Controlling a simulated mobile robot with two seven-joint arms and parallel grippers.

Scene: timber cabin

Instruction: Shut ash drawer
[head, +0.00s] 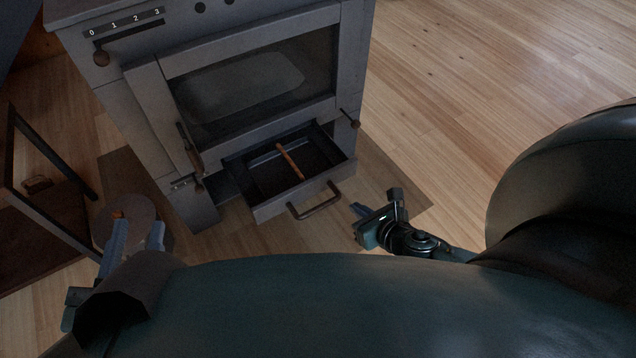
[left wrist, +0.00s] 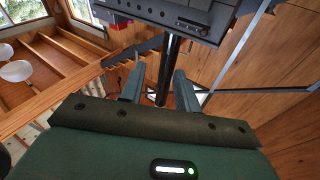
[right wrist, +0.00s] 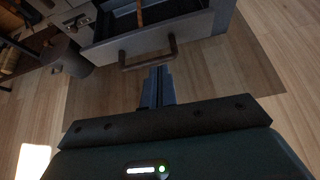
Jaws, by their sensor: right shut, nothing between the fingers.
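The ash drawer (head: 268,207) is pulled out from the bottom of the grey stove (head: 250,50), below the glass door. Its front has a dark bar handle (head: 315,203), and a brown stick-like thing (head: 290,161) lies across it. My right gripper (head: 372,214) is shut and empty, low to the right of the handle and apart from it. In the right wrist view the closed fingers (right wrist: 158,78) point toward the handle (right wrist: 148,56) and the drawer front (right wrist: 195,34). My left gripper (head: 137,238) is open and empty, left of the drawer; its spread fingers show in the left wrist view (left wrist: 159,88).
A round grey container (head: 128,207) stands on the floor at the left, behind my left gripper. A dark metal frame (head: 45,145) is at the far left. The wooden floor (head: 450,80) right of the stove is clear. The stove door (head: 250,80) above the drawer appears closed.

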